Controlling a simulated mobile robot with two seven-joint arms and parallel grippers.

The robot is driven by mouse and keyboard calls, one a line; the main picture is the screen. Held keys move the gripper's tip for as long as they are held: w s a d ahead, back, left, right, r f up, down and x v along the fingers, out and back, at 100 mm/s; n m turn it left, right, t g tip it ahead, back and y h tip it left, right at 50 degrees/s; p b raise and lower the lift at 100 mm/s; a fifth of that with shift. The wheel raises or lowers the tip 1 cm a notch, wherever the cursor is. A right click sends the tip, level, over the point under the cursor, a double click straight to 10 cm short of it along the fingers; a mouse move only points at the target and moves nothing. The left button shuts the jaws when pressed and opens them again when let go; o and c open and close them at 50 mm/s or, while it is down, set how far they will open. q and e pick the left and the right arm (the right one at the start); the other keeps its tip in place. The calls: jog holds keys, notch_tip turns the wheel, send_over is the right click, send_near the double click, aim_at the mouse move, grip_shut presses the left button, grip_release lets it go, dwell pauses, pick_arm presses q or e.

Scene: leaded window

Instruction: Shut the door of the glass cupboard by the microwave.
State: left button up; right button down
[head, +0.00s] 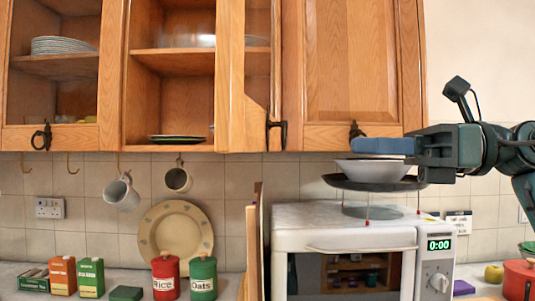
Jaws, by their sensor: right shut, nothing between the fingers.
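The glass cupboard stands above and left of the microwave (345,240). Its door (232,75) is open, seen at a steep angle at the right of the opening, with a dark handle (277,133) near its right edge. My left gripper is out of view.
A pan (375,184) with a bowl (372,168) in it is above the microwave, just under my right gripper. The solid wooden cupboard door (350,60) is shut. Mugs hang below the cupboards. Tins and boxes stand on the counter at the left.

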jog(key=p, duration=0.4)
send_near(245, 142)
jog(key=a, duration=0.5)
jog(key=shift+w+a+r, duration=0.25)
jog(key=shift+w+a, duration=0.05)
jog(key=shift+w, duration=0.1)
jog(key=shift+w+a+f, duration=0.15)
jog(key=shift+a, duration=0.45)
